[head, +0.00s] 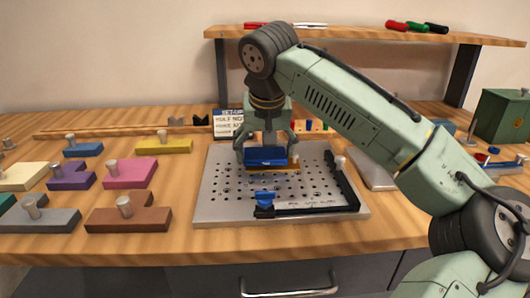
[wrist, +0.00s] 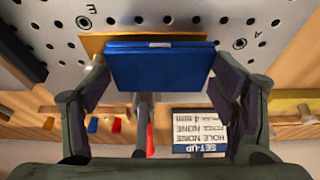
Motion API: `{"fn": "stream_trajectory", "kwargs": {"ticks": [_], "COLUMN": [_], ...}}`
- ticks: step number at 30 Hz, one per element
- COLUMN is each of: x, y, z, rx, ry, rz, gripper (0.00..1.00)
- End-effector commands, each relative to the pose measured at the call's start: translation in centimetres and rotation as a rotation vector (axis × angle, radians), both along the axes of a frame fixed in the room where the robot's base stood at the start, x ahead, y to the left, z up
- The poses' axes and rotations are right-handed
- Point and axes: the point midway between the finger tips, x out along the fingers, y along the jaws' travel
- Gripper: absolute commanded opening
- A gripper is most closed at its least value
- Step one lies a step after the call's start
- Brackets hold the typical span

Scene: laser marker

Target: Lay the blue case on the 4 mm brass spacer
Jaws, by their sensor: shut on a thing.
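The blue case (head: 265,154) is between the fingers of my gripper (head: 266,147), which is shut on it. In the wrist view the case (wrist: 158,68) fills the middle, with my gripper's fingers (wrist: 160,80) at its left and right ends. The brass spacer (head: 293,165) lies on the perforated plate under the case. Its edge also shows in the wrist view (wrist: 93,45), past the case's far and left sides. The case covers most of the spacer. Whether the case touches it or is slightly above, I cannot tell.
The perforated plate (head: 225,190) carries a black angled fence (head: 320,209) and a blue knob (head: 265,198). A set-up card (head: 228,122), reading 4 mm in the wrist view (wrist: 200,128), stands behind. Several coloured knobbed blocks (head: 130,174) lie left. A green box (head: 502,115) stands right.

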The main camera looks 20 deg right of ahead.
Motion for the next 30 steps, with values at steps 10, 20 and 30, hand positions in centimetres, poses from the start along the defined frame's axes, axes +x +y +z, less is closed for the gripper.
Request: {"fn": "stream_trajectory", "kwargs": {"ticks": [10, 20, 30], "x": [0.00, -0.01, -0.01], "y": [0.05, 0.00, 0.00], "z": [-0.90, -1.07, -1.05], "rx": [0.001, 0.000, 0.000], "ry": [0.000, 0.000, 0.000], "rz": [0.000, 0.000, 0.000], "gripper": [0.50, 0.94, 0.99]}}
